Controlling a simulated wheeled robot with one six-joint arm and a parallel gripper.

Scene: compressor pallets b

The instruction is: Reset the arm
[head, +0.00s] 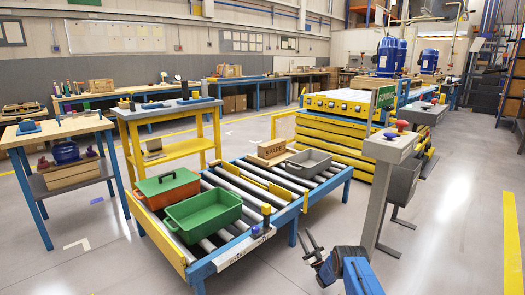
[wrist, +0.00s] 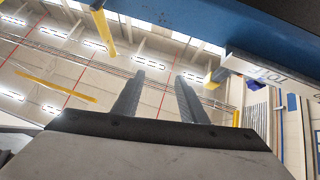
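My gripper (head: 313,246) is low at the bottom middle of the head view, just right of the roller conveyor's near corner. Its two dark fingers point up and stand apart with nothing between them. In the wrist view my gripper (wrist: 158,92) also shows two separate fingers with a clear gap, against the ceiling and its lights. A blue part of my arm (head: 355,270) shows beside it. The wrist view has a blue beam with a white label (wrist: 268,75) close by at the right.
The roller conveyor (head: 240,258) carries a green bin (head: 203,212), an orange bin with a green lid (head: 167,186), a grey bin (head: 309,163) and a wooden SPARES box (head: 272,152). Open floor (head: 455,220) lies further right.

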